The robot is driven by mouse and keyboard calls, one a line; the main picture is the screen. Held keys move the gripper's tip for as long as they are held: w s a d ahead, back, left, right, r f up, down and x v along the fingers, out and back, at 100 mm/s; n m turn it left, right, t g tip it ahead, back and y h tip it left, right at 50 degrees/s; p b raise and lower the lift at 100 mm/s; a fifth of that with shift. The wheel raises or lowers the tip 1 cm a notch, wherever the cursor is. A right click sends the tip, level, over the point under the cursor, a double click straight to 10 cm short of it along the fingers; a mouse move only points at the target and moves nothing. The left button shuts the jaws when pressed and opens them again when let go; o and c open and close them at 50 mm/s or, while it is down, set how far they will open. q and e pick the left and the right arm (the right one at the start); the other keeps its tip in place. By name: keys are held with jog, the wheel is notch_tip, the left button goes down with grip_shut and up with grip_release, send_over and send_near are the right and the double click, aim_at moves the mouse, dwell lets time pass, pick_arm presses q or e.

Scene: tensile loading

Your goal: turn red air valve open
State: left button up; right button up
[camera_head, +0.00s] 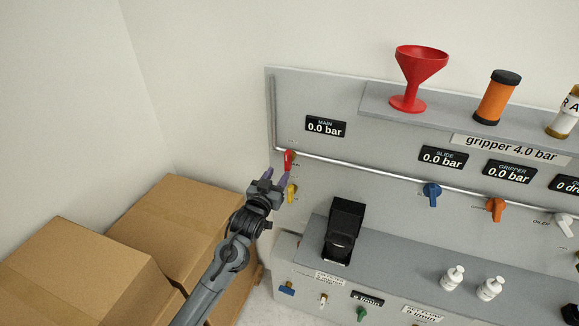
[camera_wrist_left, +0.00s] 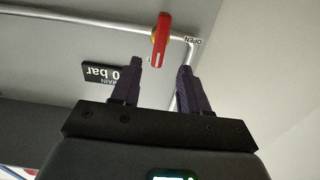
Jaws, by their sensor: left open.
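The red air valve handle (camera_head: 289,160) sits on the metal pipe at the left end of the grey panel. In the left wrist view the red handle (camera_wrist_left: 160,40) stands beyond the fingertips, near the gap between them, with an "OPEN" label beside it. My left gripper (camera_head: 275,176) is open and empty, just below and left of the red valve in the head view. Its two purple fingers also show in the left wrist view (camera_wrist_left: 160,68). The MAIN display (camera_head: 326,127) reads 0.0 bar. My right gripper is not in view.
A yellow valve handle (camera_head: 292,192) is close below the red one, beside my left gripper. Blue (camera_head: 432,194) and orange (camera_head: 496,209) valves sit further right. Cardboard boxes (camera_head: 175,225) stand at left. A red funnel (camera_head: 418,75) stands on the shelf.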

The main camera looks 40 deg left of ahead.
aim_at(286, 161)
pick_arm(q)
jog(key=b+x, duration=0.1)
jog(key=x, duration=1)
jog(key=shift+r+b, duration=0.15)
jog(key=shift+b, duration=0.15)
grip_shut()
